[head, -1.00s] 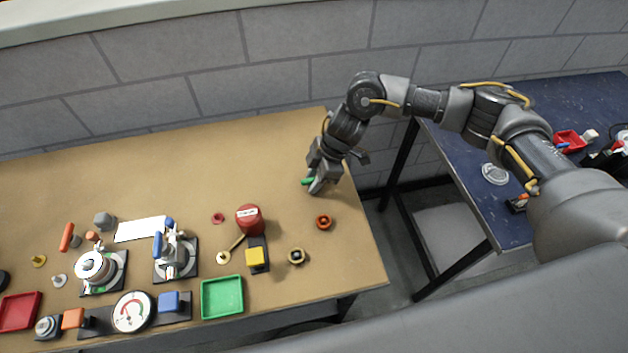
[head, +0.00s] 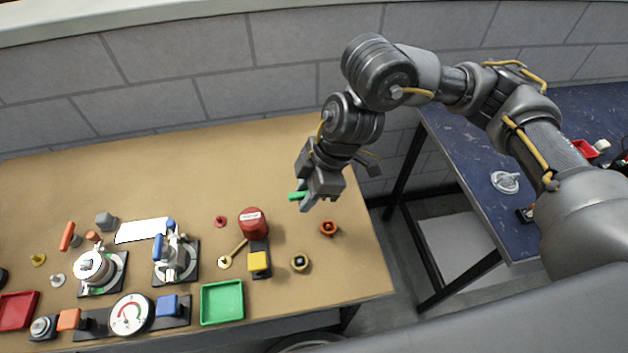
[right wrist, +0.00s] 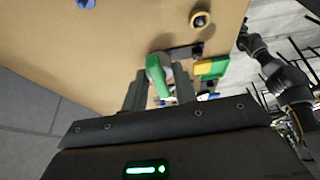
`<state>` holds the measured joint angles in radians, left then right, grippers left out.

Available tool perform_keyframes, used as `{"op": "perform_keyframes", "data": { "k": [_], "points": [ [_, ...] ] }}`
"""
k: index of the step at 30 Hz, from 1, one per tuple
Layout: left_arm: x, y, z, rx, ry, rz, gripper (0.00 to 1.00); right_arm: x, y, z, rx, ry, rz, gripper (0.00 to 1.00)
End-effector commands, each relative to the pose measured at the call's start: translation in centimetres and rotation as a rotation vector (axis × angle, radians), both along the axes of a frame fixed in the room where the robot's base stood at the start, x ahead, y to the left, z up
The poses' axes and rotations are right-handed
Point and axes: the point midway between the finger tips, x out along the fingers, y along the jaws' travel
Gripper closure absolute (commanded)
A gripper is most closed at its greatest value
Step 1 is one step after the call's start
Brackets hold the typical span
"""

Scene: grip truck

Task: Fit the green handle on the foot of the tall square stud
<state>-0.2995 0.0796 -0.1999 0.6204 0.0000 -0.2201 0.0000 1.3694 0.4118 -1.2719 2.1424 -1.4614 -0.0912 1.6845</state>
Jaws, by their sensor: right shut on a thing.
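The green handle (head: 297,196) is held by my right gripper (head: 308,198), which is shut on it above the right part of the tan table. One end sticks out to the left of the fingers. In the right wrist view the green handle (right wrist: 157,72) lies between the two fingers, its rounded end pointing away from the palm. I cannot tell for sure which part is the tall square stud. A metal fixture with a blue lever (head: 172,252) stands upright on a black plate, left of the gripper.
A green tray (head: 222,302) and a gauge (head: 131,314) are at the front. The table's back is clear.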

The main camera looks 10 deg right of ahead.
Motion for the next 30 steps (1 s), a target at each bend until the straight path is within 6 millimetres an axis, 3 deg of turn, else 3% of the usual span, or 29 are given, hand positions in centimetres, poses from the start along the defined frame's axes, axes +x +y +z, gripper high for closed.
{"op": "perform_keyframes", "data": {
  "k": [6, 14, 17, 24, 27, 30],
  "points": [
    [0.0, 0.0, -0.2, 0.000, 0.000, 0.000, 0.58, -2.2, 1.1, 1.1, 0.000, -0.001, 0.002, 0.96],
    [0.0, 0.0, -0.2, 0.000, 0.001, 0.000, 0.58, -2.3, 0.5, 1.3, -0.002, 0.001, -0.029, 0.96],
    [0.0, 0.0, -0.2, 0.000, 0.001, 0.000, 0.58, -1.0, -1.9, 1.1, -0.004, 0.002, -0.115, 0.96],
    [-0.1, 0.1, -0.2, 0.001, 0.001, 0.000, 0.58, 2.3, -11.0, 0.8, -0.004, 0.004, -0.436, 0.96],
    [-0.1, 0.0, -0.2, 0.000, 0.001, 0.000, 0.58, 2.9, -14.0, 0.8, -0.002, 0.002, -0.536, 0.96],
    [-0.1, 0.0, -0.2, 0.000, 0.001, 0.000, 0.58, 3.1, -15.7, 0.8, 0.000, 0.002, -0.596, 0.96]
  ]
}}
